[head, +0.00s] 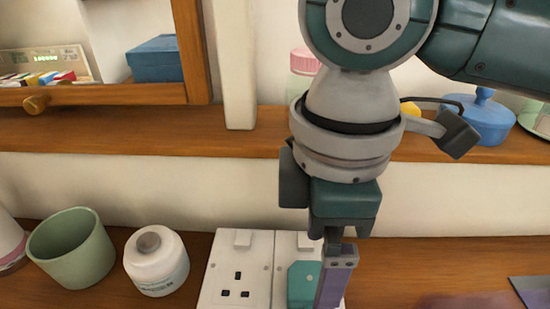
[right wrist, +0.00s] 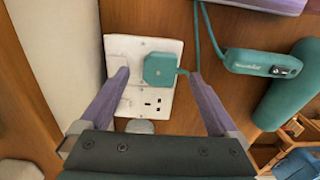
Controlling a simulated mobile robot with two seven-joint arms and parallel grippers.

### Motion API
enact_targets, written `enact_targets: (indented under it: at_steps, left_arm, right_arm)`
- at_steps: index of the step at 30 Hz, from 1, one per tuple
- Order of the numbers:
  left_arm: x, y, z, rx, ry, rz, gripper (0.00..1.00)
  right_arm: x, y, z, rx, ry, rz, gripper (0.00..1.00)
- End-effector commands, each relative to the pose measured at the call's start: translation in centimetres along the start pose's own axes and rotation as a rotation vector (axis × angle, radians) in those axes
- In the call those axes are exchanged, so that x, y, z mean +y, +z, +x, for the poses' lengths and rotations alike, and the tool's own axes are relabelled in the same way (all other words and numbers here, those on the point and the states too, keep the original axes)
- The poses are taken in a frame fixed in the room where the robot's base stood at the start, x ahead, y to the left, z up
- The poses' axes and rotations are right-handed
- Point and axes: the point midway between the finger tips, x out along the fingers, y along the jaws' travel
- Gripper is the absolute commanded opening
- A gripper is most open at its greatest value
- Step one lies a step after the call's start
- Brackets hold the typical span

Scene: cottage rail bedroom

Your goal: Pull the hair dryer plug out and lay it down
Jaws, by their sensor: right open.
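A teal plug (head: 302,284) sits in the right-hand half of a white double socket (head: 211,295) at the bottom of the head view. In the right wrist view the plug (right wrist: 159,67) is seated on the socket plate (right wrist: 120,48), with a teal cord leaving it. My right gripper (head: 327,285) points down over it, and one purple finger covers part of the plug in the head view. In the right wrist view the right gripper (right wrist: 158,78) is open, its fingers on either side of the plug with gaps showing. A teal body with a handle (right wrist: 262,64), perhaps the hair dryer, lies to the right.
A white jar (head: 156,263) and a green cup (head: 71,249) stand left of the socket. A wooden ledge (head: 150,134) runs behind, with a blue pot (head: 481,117) on it.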

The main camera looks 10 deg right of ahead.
Motion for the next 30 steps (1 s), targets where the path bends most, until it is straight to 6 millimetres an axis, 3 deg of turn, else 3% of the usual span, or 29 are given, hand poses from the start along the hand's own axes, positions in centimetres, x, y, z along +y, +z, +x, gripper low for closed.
enact_targets:
  at_steps: [1, 6, 18, 30]
  left_arm:
    - [0.0, 0.2, 0.5, 0.0, 0.0, 0.0, 0.0]
    - [0.0, 0.4, 1.0, -0.001, 0.0, 0.0, 0.0]
    - [0.0, 0.4, 1.1, -0.002, 0.0, 0.0, 0.0]
    - [0.1, 0.4, 1.1, -0.002, 0.0, 0.0, 0.0]
  right_arm:
    - [-0.1, 0.0, 1.2, -0.001, -0.002, 0.0, 0.96]
    - [0.0, 0.0, 3.2, 0.0, 0.0, -0.001, 0.96]
    - [0.0, -0.1, 3.8, 0.001, 0.001, -0.002, 0.96]
    - [0.0, -0.1, 3.8, 0.002, 0.001, -0.002, 0.51]
